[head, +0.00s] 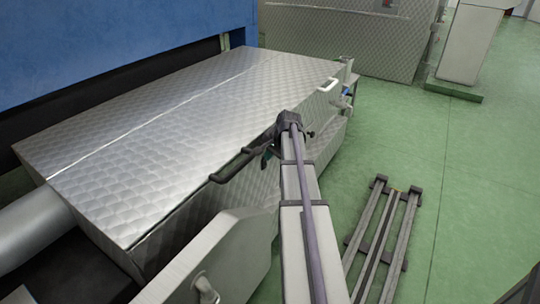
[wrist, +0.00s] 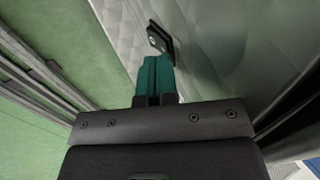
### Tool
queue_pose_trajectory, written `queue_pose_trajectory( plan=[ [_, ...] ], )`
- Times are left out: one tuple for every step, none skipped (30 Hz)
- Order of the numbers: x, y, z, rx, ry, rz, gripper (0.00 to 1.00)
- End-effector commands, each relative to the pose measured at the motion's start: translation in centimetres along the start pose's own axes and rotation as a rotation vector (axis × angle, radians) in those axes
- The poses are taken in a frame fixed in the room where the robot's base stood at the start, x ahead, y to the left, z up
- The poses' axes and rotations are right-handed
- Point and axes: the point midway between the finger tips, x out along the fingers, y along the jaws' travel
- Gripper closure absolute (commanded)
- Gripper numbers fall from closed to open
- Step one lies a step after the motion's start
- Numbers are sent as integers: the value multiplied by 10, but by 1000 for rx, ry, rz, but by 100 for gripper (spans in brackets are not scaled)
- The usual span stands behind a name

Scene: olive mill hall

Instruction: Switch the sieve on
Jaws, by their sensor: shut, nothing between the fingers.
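A small dark switch plate with a pale part in its middle (wrist: 160,38) is on a patterned steel wall in the wrist view. I cannot make out which way the switch is set. My gripper (wrist: 156,62) has teal fingers, closed together and empty, with their tips just below the plate. I cannot tell whether they touch it. In the head view a bit of teal of my gripper (head: 266,160) shows at the front side of a large steel-covered machine (head: 170,110), probably the sieve. The switch is hidden there behind my arm.
A pair of floor rails (head: 380,240) lies on the green floor at the right. A pale plate-like part (head: 215,255) stands in front of the machine. The floor farther right is clear.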

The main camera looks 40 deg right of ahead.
Motion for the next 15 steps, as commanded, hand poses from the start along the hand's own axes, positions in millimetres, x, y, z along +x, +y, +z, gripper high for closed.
queue_pose_trajectory(
  plan=[
    [0, -4, 2, -1, -4, -6, 100],
    [0, -4, 2, -1, -4, -6, 100],
    [0, -4, 2, -2, -4, -6, 100],
    [1, -4, 2, -2, -4, -6, 100],
    [1, -4, 2, -2, -5, -7, 100],
    [1, -4, 2, -2, -5, -7, 100],
    [1, -4, 2, -2, -5, -7, 100],
    [0, -4, 2, -2, -5, -7, 100],
    [0, -3, 3, -2, -5, -7, 100],
    [-1, -2, 3, -2, -5, -6, 100],
    [-2, -1, 3, -2, -5, -6, 100],
    [-3, 2, 4, -3, -6, -6, 100],
    [-5, 4, 4, -4, -6, -5, 100],
    [-7, 8, 4, -4, -6, -5, 100],
    [-10, 12, 5, -5, -7, -4, 100]
  ],
)
